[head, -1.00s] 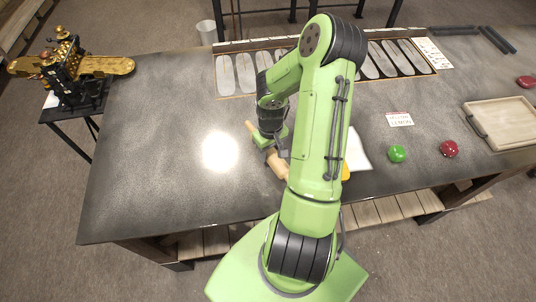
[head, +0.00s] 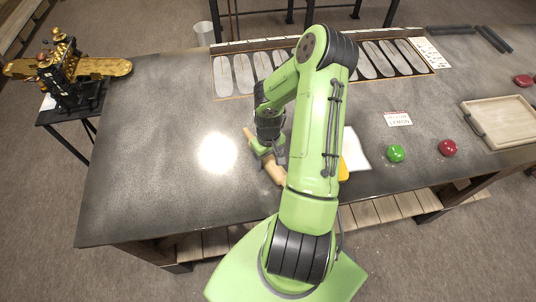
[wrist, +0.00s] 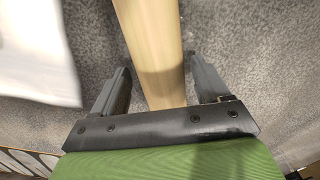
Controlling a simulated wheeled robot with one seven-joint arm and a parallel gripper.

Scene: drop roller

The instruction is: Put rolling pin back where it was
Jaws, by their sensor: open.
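The light wooden rolling pin (head: 273,170) lies at a slant on the dark table, in front of and partly under my gripper in the head view. In the wrist view the pin (wrist: 153,45) runs from the top edge down between my two fingers. My gripper (wrist: 160,72) is open, with one finger on each side of the pin and visible gaps beside it. In the head view my gripper (head: 266,150) is partly hidden by my own arm. I cannot tell whether the pin touches the table along its whole length.
A white sheet (head: 356,150) and a yellow thing (head: 343,170) lie right of my arm. Green (head: 395,153) and red (head: 447,148) buttons and a wooden tray (head: 500,122) are farther right. A slotted rack (head: 240,95) lines the back. The table's left part is clear.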

